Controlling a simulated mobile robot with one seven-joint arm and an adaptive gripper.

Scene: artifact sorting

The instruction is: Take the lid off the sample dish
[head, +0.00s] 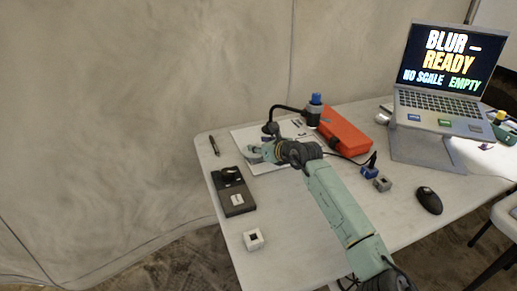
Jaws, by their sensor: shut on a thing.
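My gripper (254,154) is low over a white sheet (263,165) towards the back left of the table. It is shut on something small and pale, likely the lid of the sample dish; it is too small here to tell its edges. The dish itself cannot be made out, and my wrist and fingers hide part of the sheet. My arm reaches in from the lower right.
A black arm-mounted device with a blue top (315,108) and an orange case (345,132) stand close behind my wrist. A dark box (232,192), pen (214,145) and white block (253,239) lie left. A laptop (445,82) and mouse (428,200) are right.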

